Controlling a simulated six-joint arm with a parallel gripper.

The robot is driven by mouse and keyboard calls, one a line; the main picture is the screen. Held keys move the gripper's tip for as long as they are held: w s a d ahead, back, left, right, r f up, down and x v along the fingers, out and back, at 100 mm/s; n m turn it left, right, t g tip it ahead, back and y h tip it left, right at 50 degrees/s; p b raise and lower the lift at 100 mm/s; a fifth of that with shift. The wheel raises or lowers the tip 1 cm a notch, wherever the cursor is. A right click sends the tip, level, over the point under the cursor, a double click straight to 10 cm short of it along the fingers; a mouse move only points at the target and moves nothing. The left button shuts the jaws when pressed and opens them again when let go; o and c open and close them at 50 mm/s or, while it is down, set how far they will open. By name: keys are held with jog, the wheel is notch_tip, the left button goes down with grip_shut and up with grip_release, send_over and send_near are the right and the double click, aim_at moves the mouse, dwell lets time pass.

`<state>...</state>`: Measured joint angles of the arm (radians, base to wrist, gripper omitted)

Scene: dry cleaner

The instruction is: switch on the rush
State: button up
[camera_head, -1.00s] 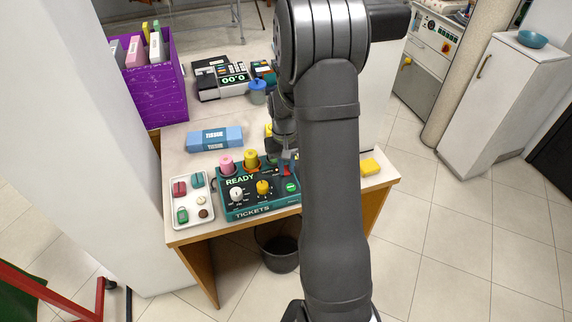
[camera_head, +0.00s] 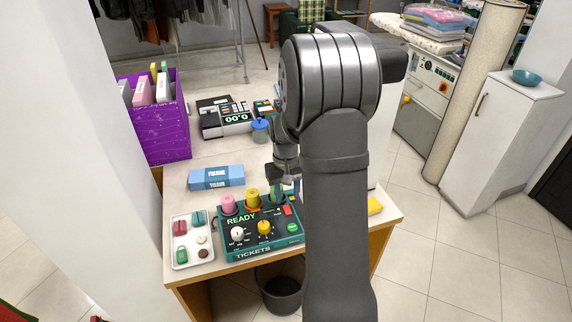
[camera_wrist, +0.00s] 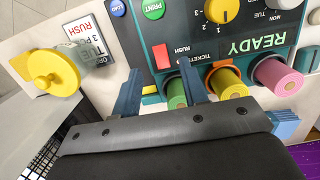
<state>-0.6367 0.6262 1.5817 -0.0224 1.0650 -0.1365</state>
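The ticket machine (camera_head: 256,250) is a dark green box with a READY display on the table. Its red rocker switch (camera_head: 287,211) is at the upper right of the panel. The wrist view shows this red switch (camera_wrist: 161,56) beside the label RUSH (camera_wrist: 182,49). I cannot tell which way the rocker is set. My gripper (camera_head: 284,182) is over the back right of the machine. In the wrist view its two dark blue fingers (camera_wrist: 161,84) are apart and empty, with the red switch between and just beyond their tips. Contact with the machine cannot be told.
Pink (camera_wrist: 277,75), yellow (camera_wrist: 226,84) and green (camera_wrist: 176,93) rolls stand along the machine's back. The white dial (camera_head: 237,233), yellow dial (camera_head: 264,228) and green PRINT button (camera_head: 293,227) are close by. A tray (camera_head: 178,262) is left; a tissue box (camera_head: 216,177) is behind.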

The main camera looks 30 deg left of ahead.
aim_at(288, 212)
notch_tip(288, 212, up, 12)
jog(key=w+a, duration=0.1)
jog(key=shift+r, duration=0.25)
jog(key=shift+w+a, duration=0.1)
jog(key=f, duration=0.5)
jog(key=s+d+f, duration=0.1)
jog(key=f, duration=1.1)
jog(key=shift+s+d+f, duration=0.2)
jog(key=shift+s+d, duration=0.1)
jog(key=shift+d, duration=0.05)
jog(key=shift+r, duration=0.1)
